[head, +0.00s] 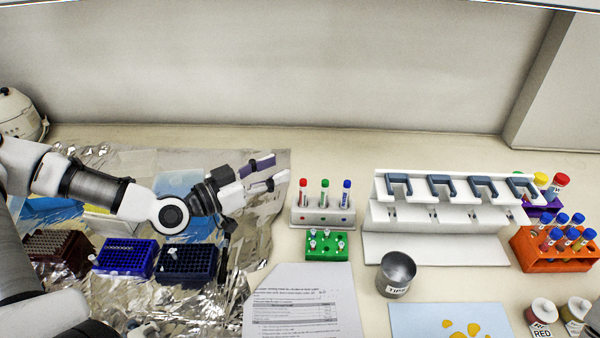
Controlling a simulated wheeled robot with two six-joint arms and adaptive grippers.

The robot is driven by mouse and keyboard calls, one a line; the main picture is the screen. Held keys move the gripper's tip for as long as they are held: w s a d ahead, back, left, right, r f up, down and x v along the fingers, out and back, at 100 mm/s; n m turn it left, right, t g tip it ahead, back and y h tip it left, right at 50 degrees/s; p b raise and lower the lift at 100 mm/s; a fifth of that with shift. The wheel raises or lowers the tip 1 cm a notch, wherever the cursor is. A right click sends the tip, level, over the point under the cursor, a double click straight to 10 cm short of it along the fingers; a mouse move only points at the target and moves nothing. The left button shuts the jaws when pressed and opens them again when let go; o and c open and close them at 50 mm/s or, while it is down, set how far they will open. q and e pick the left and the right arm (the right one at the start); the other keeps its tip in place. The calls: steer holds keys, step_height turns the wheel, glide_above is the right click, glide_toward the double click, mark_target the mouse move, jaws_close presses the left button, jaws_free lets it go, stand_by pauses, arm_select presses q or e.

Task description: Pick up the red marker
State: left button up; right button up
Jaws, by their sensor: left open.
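A red marker (303,193) stands upright in a small white rack (322,217), left of a green marker (324,192) and a blue marker (346,193). My left gripper (275,171) is open and empty. Its fingers point right, toward the red marker, and end a short way to the left of it in the picture, apart from it. The lower part of the red marker is hidden in the rack. My right gripper is not in view.
A green rack (326,247) stands in front of the marker rack. A white pipette stand (440,214) is to the right, with a metal cup (396,272) before it. Foil (258,190) and tip boxes (187,264) lie left. A printed sheet (305,305) lies in front.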

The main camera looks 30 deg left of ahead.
arm_select(q)
steer(key=b, duration=0.4)
glide_toward(303, 186)
steer(key=w+d+r, duration=0.1)
steer(key=w, duration=0.2)
steer(key=w+d+f+b, duration=0.1)
steer(key=w+f, duration=0.1)
steer(key=shift+w+d, duration=0.15)
steer(key=shift+w, duration=0.15)
steer(key=x, duration=0.4)
steer(key=shift+w+d+b, duration=0.15)
steer(key=shift+w+b, duration=0.15)
steer(key=shift+w, duration=0.05)
steer(key=shift+s, duration=0.15)
steer(key=shift+c, duration=0.3)
steer(key=c, duration=0.6)
jaws_close()
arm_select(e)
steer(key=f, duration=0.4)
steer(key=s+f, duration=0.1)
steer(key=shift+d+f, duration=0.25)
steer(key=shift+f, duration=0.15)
